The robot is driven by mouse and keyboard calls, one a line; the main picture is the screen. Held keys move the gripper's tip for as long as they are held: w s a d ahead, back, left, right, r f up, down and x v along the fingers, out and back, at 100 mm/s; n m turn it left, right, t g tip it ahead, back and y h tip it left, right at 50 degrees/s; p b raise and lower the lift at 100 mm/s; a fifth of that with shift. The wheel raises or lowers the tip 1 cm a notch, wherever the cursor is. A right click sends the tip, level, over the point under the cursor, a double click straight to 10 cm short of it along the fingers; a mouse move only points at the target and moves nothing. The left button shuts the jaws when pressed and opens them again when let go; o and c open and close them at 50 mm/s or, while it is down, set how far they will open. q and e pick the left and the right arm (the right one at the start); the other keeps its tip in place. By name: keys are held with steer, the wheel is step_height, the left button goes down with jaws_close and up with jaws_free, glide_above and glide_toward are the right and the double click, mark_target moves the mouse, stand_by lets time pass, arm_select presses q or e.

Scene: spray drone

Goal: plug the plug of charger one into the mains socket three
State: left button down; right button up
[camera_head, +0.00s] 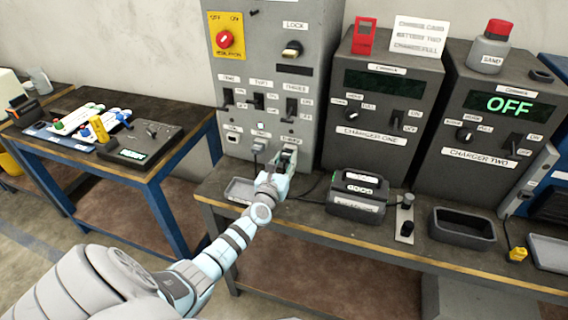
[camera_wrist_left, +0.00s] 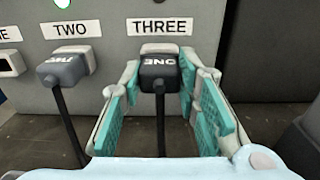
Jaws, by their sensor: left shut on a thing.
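The black plug marked ONE (camera_wrist_left: 158,70) sits between the teal pads of my left gripper (camera_wrist_left: 158,98), which is shut on it. It is right in front of mains socket three (camera_wrist_left: 160,47), under the THREE label (camera_wrist_left: 160,25). Only the socket's pale top edge shows; the plug hides the rest, so I cannot tell how deep the plug sits. Its cable hangs straight down. In the head view my left gripper (camera_head: 285,162) is at the lower right of the grey mains panel (camera_head: 268,75). Charger one (camera_head: 378,105) stands to the right of the panel. My right gripper is out of view.
A grey plug (camera_wrist_left: 64,70) sits at socket two, close left of my gripper, with its cable hanging down. A battery-like block (camera_head: 357,193) and a dark open bin (camera_head: 462,229) stand on the bench. Charger two (camera_head: 489,125) shows OFF.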

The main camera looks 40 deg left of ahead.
arm_select(q)
steer(key=shift+w+a, duration=0.15)
steer(key=shift+w, duration=0.3)
steer(key=c, duration=1.2)
jaws_free()
steer(key=shift+o, duration=0.2)
steer(key=v, duration=1.2)
